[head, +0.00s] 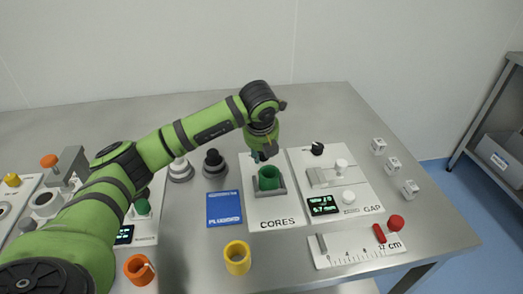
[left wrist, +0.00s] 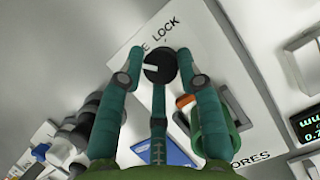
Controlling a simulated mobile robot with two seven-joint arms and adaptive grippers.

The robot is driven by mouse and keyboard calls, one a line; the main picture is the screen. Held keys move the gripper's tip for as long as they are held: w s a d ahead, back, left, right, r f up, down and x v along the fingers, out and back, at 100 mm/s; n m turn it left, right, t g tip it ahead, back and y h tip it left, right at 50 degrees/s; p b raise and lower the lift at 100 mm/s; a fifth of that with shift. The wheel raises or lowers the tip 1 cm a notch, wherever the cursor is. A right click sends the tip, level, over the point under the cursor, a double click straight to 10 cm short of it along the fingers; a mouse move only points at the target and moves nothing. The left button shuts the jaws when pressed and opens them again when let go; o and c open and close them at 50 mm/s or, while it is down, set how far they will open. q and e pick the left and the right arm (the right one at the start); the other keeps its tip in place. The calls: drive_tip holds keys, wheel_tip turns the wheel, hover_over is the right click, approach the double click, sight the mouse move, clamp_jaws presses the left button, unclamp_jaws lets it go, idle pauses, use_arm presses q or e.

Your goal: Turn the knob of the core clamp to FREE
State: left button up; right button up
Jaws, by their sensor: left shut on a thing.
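The core clamp's black knob (left wrist: 160,75) shows in the left wrist view with a white pointer mark on its left part. Above it the panel reads "LOCK", with an "E" ending a word mostly hidden by a finger. I cannot tell for sure which word the pointer marks. My left gripper (left wrist: 160,55) is shut on the knob, a finger on each side. In the head view my left gripper (head: 263,154) is low over the back of the white CORES board (head: 275,212) and hides the knob. A green core (head: 269,179) sits there in a grey holder. My right gripper is not in view.
A GAP board (head: 365,196) with a small display is right of CORES. A blue card (head: 224,209) and grey-black plugs (head: 214,164) are to the left. Small white cubes (head: 393,164) stand far right.

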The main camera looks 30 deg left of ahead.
use_arm(q)
drive_tip(key=o, duration=1.1)
drive_tip(key=shift+w+d+r, duration=0.1)
drive_tip(key=shift+w+r, duration=0.15)
drive_tip(key=shift+f, duration=0.15)
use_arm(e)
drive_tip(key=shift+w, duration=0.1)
use_arm(q)
drive_tip(key=v, duration=1.2)
drive_tip(key=shift+s, duration=0.1)
